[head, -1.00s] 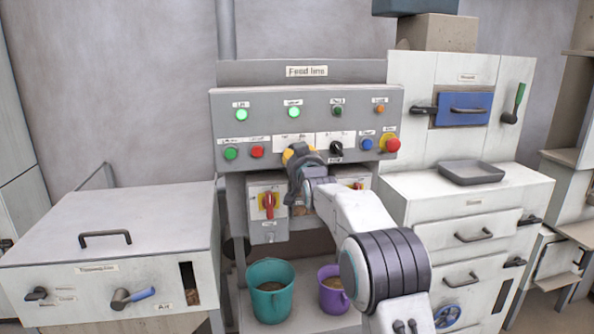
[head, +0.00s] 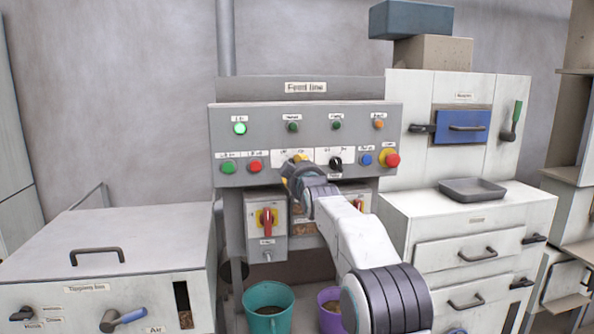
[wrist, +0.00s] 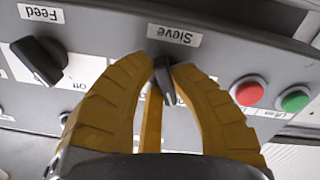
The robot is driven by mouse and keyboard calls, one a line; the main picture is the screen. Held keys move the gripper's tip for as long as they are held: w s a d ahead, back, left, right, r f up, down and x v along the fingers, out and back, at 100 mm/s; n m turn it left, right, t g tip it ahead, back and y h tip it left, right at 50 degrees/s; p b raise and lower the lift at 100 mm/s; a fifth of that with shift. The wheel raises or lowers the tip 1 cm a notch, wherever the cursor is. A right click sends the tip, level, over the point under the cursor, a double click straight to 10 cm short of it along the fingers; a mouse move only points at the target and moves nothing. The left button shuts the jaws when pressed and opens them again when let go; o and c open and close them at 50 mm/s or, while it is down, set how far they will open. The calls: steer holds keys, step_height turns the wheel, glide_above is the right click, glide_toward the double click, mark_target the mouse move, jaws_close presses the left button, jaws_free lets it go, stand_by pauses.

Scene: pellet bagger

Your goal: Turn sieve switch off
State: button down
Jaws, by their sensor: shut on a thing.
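The sieve switch (wrist: 165,80) is a dark rotary knob under the "Sieve" label, which appears upside down in the wrist view. My gripper (wrist: 165,70) has its yellow fingers closed on either side of the knob. In the head view my gripper (head: 298,163) is at the middle of the grey control panel (head: 225,120) and hides the knob. On the panel's top row, the leftmost lamp (head: 240,128) is lit green, and the second lamp (head: 292,127) is dark.
The black "Feed" knob (wrist: 38,60) is close beside the sieve switch; it also shows in the head view (head: 336,163). Green (head: 228,167) and red (head: 255,166) buttons are to the left. A red-and-yellow switch (head: 266,220) and a teal bucket (head: 268,290) are below.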

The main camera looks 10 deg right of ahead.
steer(key=shift+r+n, duration=0.15)
steer(key=shift+n, duration=0.45)
steer(key=c, duration=1.1)
jaws_free()
steer(key=shift+w+a, duration=0.1)
steer(key=s, duration=1.2)
